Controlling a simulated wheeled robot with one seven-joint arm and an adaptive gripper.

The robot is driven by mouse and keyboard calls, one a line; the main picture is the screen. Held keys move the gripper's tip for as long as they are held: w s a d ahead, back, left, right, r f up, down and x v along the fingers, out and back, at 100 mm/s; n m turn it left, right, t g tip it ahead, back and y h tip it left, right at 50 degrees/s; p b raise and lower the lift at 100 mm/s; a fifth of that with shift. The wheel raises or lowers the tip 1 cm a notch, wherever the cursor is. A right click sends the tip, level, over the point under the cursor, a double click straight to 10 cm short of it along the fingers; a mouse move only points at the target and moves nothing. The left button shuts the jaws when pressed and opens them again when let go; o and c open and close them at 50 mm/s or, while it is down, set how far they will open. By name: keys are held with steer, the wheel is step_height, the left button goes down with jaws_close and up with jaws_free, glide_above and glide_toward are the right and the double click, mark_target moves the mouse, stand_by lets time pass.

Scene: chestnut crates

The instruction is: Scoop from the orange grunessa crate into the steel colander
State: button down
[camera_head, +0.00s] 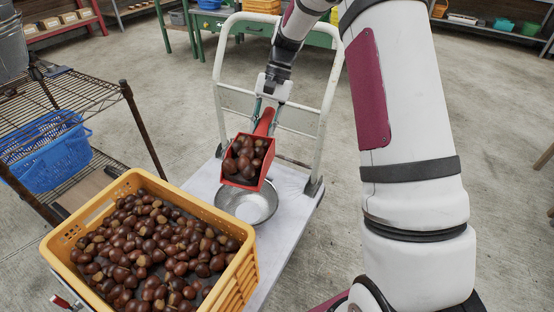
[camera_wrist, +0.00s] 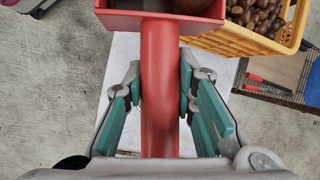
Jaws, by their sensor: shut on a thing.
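The orange crate (camera_head: 238,262) in the head view holds many brown chestnuts and sits at the lower left. It also shows at the upper right of the wrist view (camera_wrist: 236,42). The steel colander (camera_head: 268,205) stands on the white cart top right of the crate; the part that shows looks empty. My gripper (camera_head: 266,112) is shut on the handle of a red scoop (camera_head: 266,180), which is loaded with several chestnuts. The scoop is above the colander's back edge and hides part of it. In the wrist view the teal finger pads flank the scoop's red handle (camera_wrist: 160,85).
The white cart (camera_head: 290,205) has an upright tubular handle (camera_head: 329,95) close behind my gripper. A wire shelf (camera_head: 70,100) with a blue basket (camera_head: 48,160) stands at the left. A green table (camera_head: 310,38) is at the back. Open concrete floor lies around.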

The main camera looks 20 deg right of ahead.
steer(key=w+d+f+m+t+b, duration=0.1)
steer(key=w+d+f, duration=0.3)
steer(key=f, duration=0.4)
steer(key=w+d+f+m+t+b, duration=0.1)
steer(key=w+d+f+m+b, duration=0.2)
steer(key=f, duration=0.6)
steer(key=w+d+f+m+t+b, duration=0.1)
steer(key=w+d+f+m+b, duration=0.2)
steer(key=w+d+f, duration=0.3)
step_height(320, 180, down, 3)
steer(key=shift+w+f+m+t, duration=0.1)
steer(key=shift+w+m+t, duration=0.3)
steer(key=shift+w+m, duration=0.25)
steer(key=shift+a, duration=0.15)
